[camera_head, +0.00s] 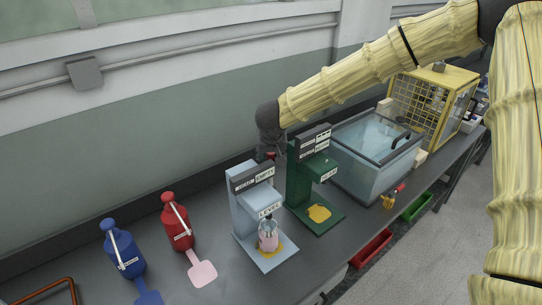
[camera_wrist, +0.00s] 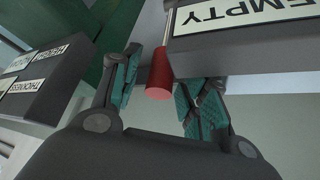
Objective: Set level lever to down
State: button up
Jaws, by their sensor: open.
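The pale grey-blue LEVEL station (camera_head: 241,204) stands on the bench in the head view, with an EMPTY plate on its top block. A lever with a red grip (camera_wrist: 159,76) and a thin metal rod shows beside the EMPTY sign (camera_wrist: 245,14) in the wrist view. My gripper (camera_wrist: 168,80) is open, with the red grip between its teal-padded fingers; I cannot tell whether they touch it. In the head view my gripper is behind the stations and mostly hidden. A small pink container (camera_head: 268,242) stands on the LEVEL station's base.
The green station (camera_head: 298,182) stands close to the right of the LEVEL station. A glass-lidded tank (camera_head: 365,165) and a yellow cage (camera_head: 415,105) are farther right. A red bottle-shaped tool (camera_head: 177,228) and a blue one (camera_head: 122,255) are at left. The wall is behind.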

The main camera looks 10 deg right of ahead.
jog(key=v, duration=1.2)
jog(key=shift+d, duration=0.1)
